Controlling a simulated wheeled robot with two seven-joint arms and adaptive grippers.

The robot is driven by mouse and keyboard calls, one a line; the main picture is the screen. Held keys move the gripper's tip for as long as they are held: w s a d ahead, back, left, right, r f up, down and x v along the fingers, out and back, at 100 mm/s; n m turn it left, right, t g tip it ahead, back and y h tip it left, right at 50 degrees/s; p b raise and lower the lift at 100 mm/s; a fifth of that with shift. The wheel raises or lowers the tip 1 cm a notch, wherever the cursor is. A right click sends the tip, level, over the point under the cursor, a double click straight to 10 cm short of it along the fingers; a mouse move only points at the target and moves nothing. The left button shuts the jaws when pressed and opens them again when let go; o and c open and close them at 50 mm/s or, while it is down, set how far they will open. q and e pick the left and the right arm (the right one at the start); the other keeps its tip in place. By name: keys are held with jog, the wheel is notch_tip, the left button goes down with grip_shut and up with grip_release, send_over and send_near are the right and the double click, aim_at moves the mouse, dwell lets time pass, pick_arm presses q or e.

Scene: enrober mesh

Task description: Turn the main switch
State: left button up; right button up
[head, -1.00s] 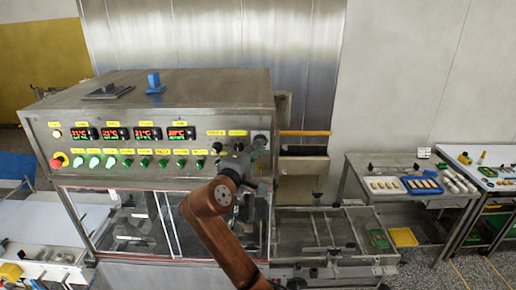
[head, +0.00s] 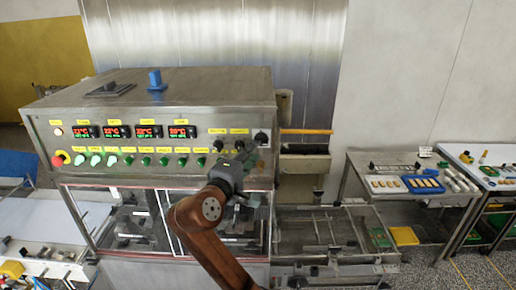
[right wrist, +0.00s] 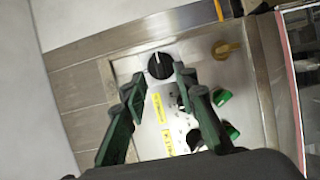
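The main switch appears to be the black rotary knob (head: 261,138) at the right end of the machine's control panel. In the right wrist view the black knob (right wrist: 160,66) sits on a grey plate and carries a pale pointer mark. My right gripper (head: 250,158) is just below and left of the knob in the head view. In the right wrist view its green fingers (right wrist: 158,76) are spread apart, with the knob showing beyond and between the tips. Nothing is between the fingers, and contact with the knob is not visible. My left gripper is out of view.
The steel panel (head: 120,172) has several green knobs, lit displays and a red emergency button (head: 57,160) at left. Smaller dark knobs and yellow labels sit close to my right fingers. A brownish-yellow knob (right wrist: 226,49) is nearby. Side tables (head: 408,168) stand farther right.

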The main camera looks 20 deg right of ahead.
jog(key=v, duration=0.7)
